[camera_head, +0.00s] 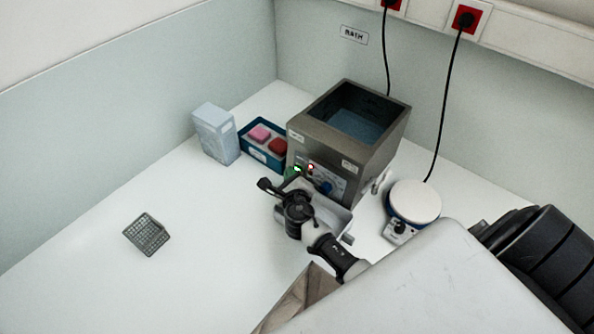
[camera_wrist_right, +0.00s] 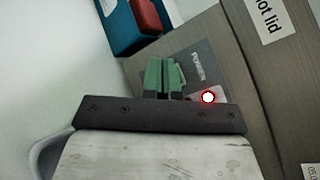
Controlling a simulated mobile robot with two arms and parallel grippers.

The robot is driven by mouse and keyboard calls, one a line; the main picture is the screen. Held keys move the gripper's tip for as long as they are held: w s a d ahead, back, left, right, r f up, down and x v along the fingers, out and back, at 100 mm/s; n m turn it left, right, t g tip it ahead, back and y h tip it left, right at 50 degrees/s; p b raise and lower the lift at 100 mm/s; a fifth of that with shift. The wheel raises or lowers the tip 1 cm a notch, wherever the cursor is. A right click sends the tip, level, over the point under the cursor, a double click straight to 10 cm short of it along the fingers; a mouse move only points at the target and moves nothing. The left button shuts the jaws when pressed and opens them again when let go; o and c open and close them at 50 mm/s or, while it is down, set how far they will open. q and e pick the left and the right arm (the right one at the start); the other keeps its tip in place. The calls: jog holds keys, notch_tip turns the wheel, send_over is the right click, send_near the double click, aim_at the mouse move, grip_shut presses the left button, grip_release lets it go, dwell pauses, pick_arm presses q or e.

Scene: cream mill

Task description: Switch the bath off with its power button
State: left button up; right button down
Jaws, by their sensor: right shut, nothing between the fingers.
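The bath (camera_head: 372,152) is a grey-brown box with an open top and bluish liquid inside. Its front panel has a small green light (camera_head: 298,169), a red light (camera_head: 311,167) and a blue dial (camera_head: 326,188). In the right wrist view, the POWER label (camera_wrist_right: 197,66) and a glowing red-rimmed white light (camera_wrist_right: 208,97) show beside my right gripper (camera_wrist_right: 165,66). Its green fingertips are shut and empty, close in front of the panel; I cannot tell whether they touch it. The power button is not clearly visible; the fingers may cover it. My left gripper is not in view.
A blue tray (camera_head: 249,152) with pink and red blocks stands left of the bath, and a pale blue box (camera_head: 216,134) farther left. A round white-topped device (camera_head: 415,199) is at the right. A wire rack (camera_head: 147,235) lies on the otherwise clear left bench.

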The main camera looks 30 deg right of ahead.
jog(key=shift+w+d, duration=0.1)
jog(key=shift+d, duration=0.2)
jog(key=shift+a, duration=0.1)
jog(key=shift+a+p, duration=0.25)
jog(key=shift+p, duration=0.05)
jog(key=shift+s+a+r, duration=0.15)
jog(key=shift+s+a, duration=0.15)
jog(key=shift+a, duration=0.25)
jog(key=shift+s+a+r+p, duration=0.1)
jog(key=shift+s+a+p, duration=0.2)
jog(key=shift+a, duration=0.45)
jog(key=shift+s+a+r+p, duration=0.15)
jog(key=shift+s+a+p, duration=0.15)
jog(key=shift+a, duration=0.5)
jog(key=shift+s+a+r+p, duration=0.1)
jog(key=shift+s+a+p, duration=0.15)
jog(key=shift+a, duration=0.5)
jog(key=shift+f, duration=0.1)
